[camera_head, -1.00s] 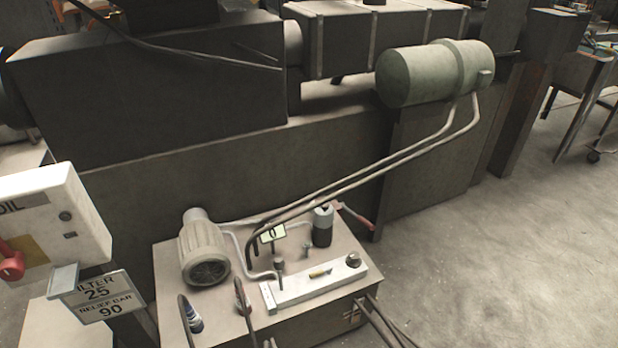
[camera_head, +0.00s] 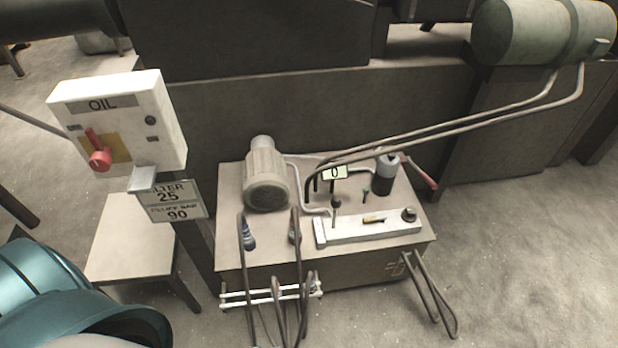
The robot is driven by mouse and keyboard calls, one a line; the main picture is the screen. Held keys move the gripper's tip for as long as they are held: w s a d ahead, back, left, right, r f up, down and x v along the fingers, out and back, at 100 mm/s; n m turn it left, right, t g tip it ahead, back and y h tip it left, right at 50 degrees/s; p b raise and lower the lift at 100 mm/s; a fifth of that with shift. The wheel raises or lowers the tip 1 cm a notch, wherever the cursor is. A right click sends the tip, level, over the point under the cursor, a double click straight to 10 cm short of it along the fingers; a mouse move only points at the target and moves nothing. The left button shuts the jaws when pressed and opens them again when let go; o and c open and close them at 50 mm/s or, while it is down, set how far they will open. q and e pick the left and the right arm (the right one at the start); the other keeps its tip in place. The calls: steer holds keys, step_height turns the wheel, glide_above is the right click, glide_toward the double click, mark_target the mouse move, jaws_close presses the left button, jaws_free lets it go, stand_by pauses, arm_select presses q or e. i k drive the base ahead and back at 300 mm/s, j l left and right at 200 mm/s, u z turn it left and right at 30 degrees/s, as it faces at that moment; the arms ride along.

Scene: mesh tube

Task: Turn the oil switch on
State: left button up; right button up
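The oil switch box (camera_head: 118,118) is white with an "OIL" label and stands at the left of the head view. On its front is a red rotary handle (camera_head: 100,158) over a yellowish plate. The handle's long end points up, tilted slightly left. Neither gripper is in view, and nothing touches the box or its handle.
A sign reading 25 and 90 (camera_head: 172,202) hangs below the box. A small stool-like table (camera_head: 130,240) stands under it. The hydraulic unit (camera_head: 385,255) with motor, hoses and a gauge reading 0 (camera_head: 335,172) is at centre. Bare floor lies at right.

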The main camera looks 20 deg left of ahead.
mark_target(100, 161)
steer(key=u, duration=2.05)
